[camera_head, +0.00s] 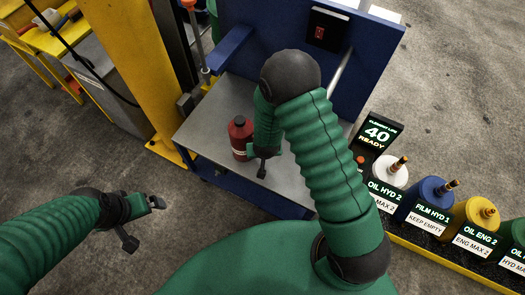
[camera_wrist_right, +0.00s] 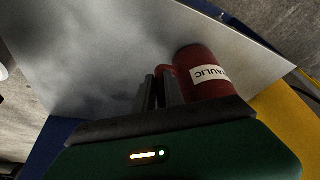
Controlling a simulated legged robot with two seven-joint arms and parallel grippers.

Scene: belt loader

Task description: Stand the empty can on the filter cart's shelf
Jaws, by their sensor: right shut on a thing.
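The red can (camera_head: 239,139) has a dark cap and a white label, and looks upright at the filter cart's grey shelf (camera_head: 208,128). I cannot tell whether its base touches the shelf. My right gripper (camera_head: 263,158) is beside the can, over the shelf. In the right wrist view the can (camera_wrist_right: 207,72) shows part of a word ending in "AULIC", and the gripper's fingers (camera_wrist_right: 161,92) are close together on its red handle (camera_wrist_right: 165,71). My left gripper (camera_head: 143,220) is open and empty over the floor, left of the cart.
The cart's blue back panel (camera_head: 360,62) with a red switch rises behind the shelf. A yellow post (camera_head: 138,65) stands at left. A rack at right holds several colored containers, including a blue one (camera_head: 428,198). The shelf's left and front parts are clear.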

